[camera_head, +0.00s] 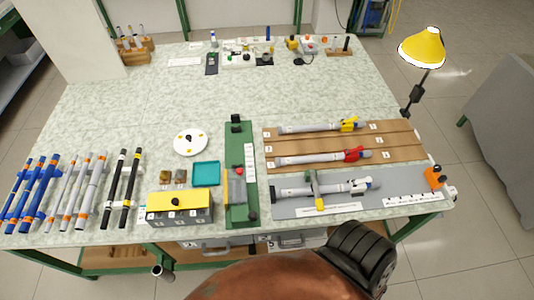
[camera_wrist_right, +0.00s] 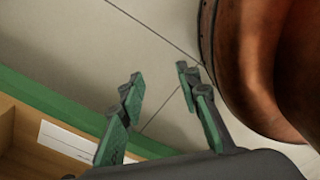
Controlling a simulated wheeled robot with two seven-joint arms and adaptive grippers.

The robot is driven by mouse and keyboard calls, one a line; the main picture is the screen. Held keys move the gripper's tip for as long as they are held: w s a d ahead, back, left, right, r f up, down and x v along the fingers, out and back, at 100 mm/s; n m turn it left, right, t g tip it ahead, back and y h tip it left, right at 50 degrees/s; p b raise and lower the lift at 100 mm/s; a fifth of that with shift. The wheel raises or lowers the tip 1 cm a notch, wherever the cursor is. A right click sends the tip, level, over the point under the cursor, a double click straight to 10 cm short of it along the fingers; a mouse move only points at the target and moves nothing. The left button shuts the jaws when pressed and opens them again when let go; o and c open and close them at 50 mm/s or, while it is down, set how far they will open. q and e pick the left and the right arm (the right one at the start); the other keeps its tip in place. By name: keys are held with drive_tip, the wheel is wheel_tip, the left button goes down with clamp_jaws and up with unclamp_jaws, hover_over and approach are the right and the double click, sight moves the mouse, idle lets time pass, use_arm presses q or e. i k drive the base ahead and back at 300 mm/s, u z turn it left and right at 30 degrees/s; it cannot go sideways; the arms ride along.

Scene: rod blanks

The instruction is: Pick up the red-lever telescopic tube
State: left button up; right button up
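The red-lever telescopic tube (camera_head: 312,159) is a light grey tube lying lengthwise on the middle part of a brown wooden board (camera_head: 400,140), with its red lever (camera_head: 354,154) toward the right end. A similar tube with a yellow lever (camera_head: 318,127) lies behind it on the same board. A third grey tube (camera_head: 295,190) with a whitish fitting lies in front, on a grey mat (camera_head: 390,186). My right gripper (camera_wrist_right: 160,84) is open and empty in the right wrist view, over the floor near the table's green frame. My left gripper is not in view.
A green bar fixture (camera_head: 237,160) stands left of the board. A yellow-topped box (camera_head: 180,205), a teal tray (camera_head: 206,174) and several rods lie further left. A yellow lamp (camera_head: 421,47) stands at the right back.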

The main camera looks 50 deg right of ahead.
sight(354, 157)
drive_tip(key=u, duration=1.4)
drive_tip(key=k, duration=1.4)
drive_tip(key=z, duration=1.4)
